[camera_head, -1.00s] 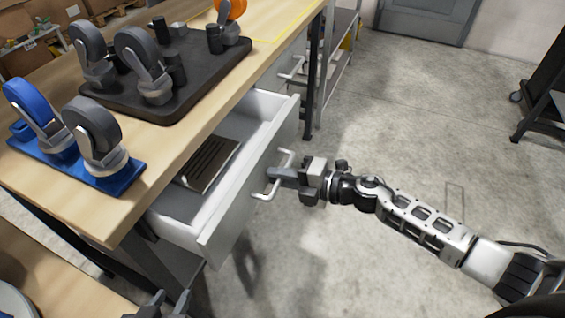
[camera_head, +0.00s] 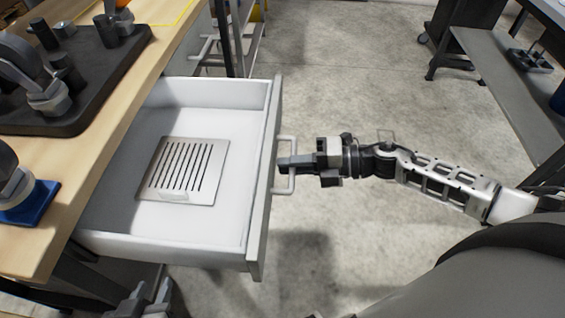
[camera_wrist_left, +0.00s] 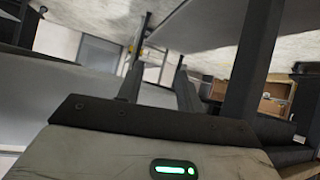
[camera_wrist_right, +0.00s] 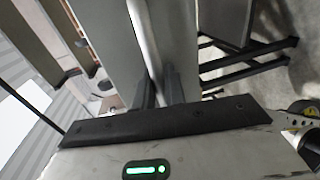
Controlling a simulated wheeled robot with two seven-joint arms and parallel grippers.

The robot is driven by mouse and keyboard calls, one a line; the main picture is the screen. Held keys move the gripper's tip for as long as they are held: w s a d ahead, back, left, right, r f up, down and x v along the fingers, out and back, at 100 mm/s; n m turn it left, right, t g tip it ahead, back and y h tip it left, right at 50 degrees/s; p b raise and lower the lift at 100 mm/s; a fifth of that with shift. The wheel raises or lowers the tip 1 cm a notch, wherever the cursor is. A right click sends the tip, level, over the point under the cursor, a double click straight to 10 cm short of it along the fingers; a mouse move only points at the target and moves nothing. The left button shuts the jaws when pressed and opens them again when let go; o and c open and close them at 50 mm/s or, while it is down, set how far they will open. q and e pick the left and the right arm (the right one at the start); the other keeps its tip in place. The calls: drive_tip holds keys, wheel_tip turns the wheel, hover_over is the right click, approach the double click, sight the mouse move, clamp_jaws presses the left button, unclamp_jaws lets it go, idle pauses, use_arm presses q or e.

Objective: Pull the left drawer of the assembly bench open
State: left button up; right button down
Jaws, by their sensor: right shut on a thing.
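The white left drawer (camera_head: 262,185) of the assembly bench (camera_head: 75,165) stands far open, its inside in full view. A slotted metal plate (camera_head: 208,193) lies flat on its floor. My right gripper (camera_head: 284,163) is shut on the drawer's bar handle (camera_head: 291,180), in front of the drawer face. In the right wrist view, the fingers (camera_wrist_right: 160,90) close around the pale handle bar (camera_wrist_right: 143,35). My left gripper (camera_head: 150,298) is at the bottom left, below the drawer, empty, with its fingers apart. They also show apart in the left wrist view (camera_wrist_left: 158,88).
A dark tray (camera_head: 112,85) with casters stands on the bench top, and a blue plate (camera_head: 38,207) with a caster is nearer. Another drawer handle (camera_head: 205,50) is further along the bench. A grey-topped table (camera_head: 510,90) is at the right. Concrete floor (camera_head: 350,80) lies clear between.

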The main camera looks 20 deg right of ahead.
drive_tip(key=c, duration=1.5)
unclamp_jaws()
drive_tip(key=shift+d, duration=0.1)
use_arm(q)
drive_tip(key=shift+f, duration=0.2)
use_arm(e)
drive_tip(key=v, duration=1.6)
